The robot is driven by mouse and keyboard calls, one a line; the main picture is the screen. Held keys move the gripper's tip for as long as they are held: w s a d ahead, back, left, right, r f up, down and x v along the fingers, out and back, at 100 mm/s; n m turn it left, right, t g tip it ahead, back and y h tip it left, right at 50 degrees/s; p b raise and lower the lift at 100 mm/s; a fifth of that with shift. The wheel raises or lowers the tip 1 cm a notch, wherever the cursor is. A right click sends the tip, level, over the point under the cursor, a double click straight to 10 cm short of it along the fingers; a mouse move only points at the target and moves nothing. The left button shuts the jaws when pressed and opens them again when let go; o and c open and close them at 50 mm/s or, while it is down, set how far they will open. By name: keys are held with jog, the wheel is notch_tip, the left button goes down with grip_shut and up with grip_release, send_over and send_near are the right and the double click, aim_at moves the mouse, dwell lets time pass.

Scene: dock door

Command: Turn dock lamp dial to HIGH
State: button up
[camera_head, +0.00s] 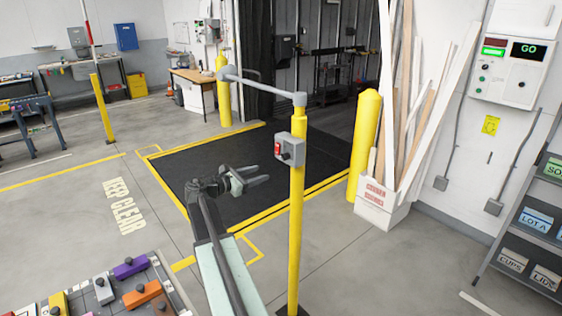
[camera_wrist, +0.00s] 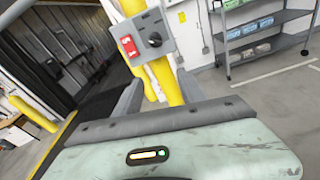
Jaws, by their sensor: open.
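The dock lamp control is a small grey box (camera_head: 291,149) on a yellow post (camera_head: 296,220) in the head view. It carries a red switch (camera_wrist: 129,46) and a black round dial (camera_wrist: 154,39), both clear in the wrist view. The dial's setting marks are too small to read. My gripper (camera_head: 262,175) is open and empty, left of the post and slightly below the box in the head view. In the wrist view its two fingers (camera_wrist: 160,92) point toward the post, with the box beyond and above them. Nothing touches the dial.
A grey arm (camera_head: 262,86) extends left from the post top. A carton (camera_head: 383,207) of wooden boards stands right, beside another yellow bollard (camera_head: 364,140). Shelving (camera_head: 530,225) is at the far right. A table with coloured blocks (camera_head: 110,290) is lower left. The floor between is clear.

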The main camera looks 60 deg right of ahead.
aim_at(282, 158)
jog(key=shift+n+g+h, duration=0.4)
jog(key=shift+n+h, duration=0.3)
jog(key=shift+n, duration=0.1)
jog(key=r+x, duration=0.1)
jog(key=x, duration=0.6)
jog(key=r+x, duration=0.1)
jog(key=x, duration=0.3)
jog(key=shift+s+r, duration=0.25)
jog(key=shift+r, duration=0.05)
jog(key=shift+a, duration=0.1)
grip_shut()
